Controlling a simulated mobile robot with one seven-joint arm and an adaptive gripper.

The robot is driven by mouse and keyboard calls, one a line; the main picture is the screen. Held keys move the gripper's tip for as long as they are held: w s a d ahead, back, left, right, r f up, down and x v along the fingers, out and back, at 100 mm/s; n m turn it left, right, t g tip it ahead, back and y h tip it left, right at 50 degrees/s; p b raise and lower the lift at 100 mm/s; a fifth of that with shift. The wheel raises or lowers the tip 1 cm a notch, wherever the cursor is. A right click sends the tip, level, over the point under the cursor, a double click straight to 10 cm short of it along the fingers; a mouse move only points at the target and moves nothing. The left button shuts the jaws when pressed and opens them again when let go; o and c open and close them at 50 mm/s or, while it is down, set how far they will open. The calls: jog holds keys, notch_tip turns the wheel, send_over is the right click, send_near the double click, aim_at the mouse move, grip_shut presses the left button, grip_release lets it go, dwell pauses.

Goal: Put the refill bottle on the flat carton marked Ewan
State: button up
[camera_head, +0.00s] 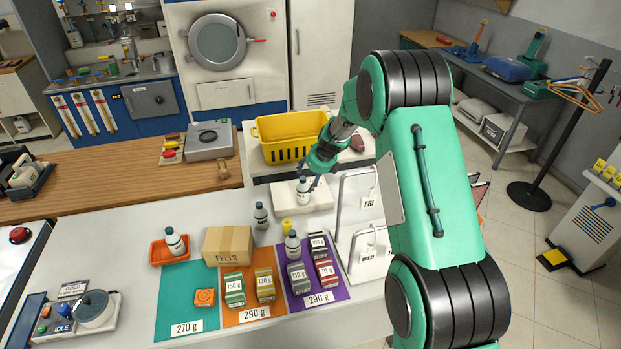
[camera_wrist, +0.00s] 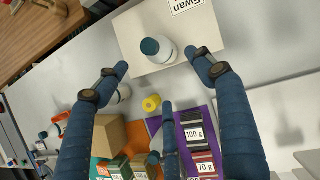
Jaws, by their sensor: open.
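A white bottle with a dark teal cap (camera_head: 303,189) stands upright on a flat pale carton (camera_head: 322,202) at the back of the counter. In the wrist view the carton (camera_wrist: 132,32) bears an Ewan label, and the bottle (camera_wrist: 166,53) is near its edge. My gripper (camera_head: 310,181) is right by this bottle. In the wrist view my gripper (camera_wrist: 163,82) has its fingers spread wide, with nothing between them; the bottle shows just past the fingertips. Similar bottles stand in an orange tray (camera_head: 157,255), on the counter (camera_head: 261,215) and on the purple mat (camera_head: 293,244).
A yellow crate (camera_head: 276,155) stands behind the carton. White FRI and WED racks (camera_head: 342,212) stand to its right. A brown box (camera_head: 228,245), a small yellow object (camera_head: 288,225) and several weight-marked packs (camera_head: 265,285) on coloured mats lie in front.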

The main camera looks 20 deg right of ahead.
jog(key=s+a+r+n, duration=0.2)
jog(key=s+r+n, duration=0.6)
jog(key=s+r, duration=0.55)
jog(key=s+a+r+n, duration=0.3)
jog(key=s+r+n, duration=0.5)
jog(key=s+r, duration=0.55)
jog(key=s+r+n, duration=0.2)
jog(key=s+n, duration=0.6)
jog(key=s, duration=0.8)
jog(key=s+d+r+n+h, duration=0.1)
jog(key=s+n, duration=0.7)
jog(key=s, duration=0.8)
jog(key=shift+d+r+h, duration=0.2)
jog(key=shift+r+h, duration=0.1)
jog(key=shift+r, duration=0.6)
notch_tip(320, 180, down, 4)
jog(key=b, duration=0.4)
jog(key=shift+f+b, duration=0.25)
jog(key=shift+b, duration=0.05)
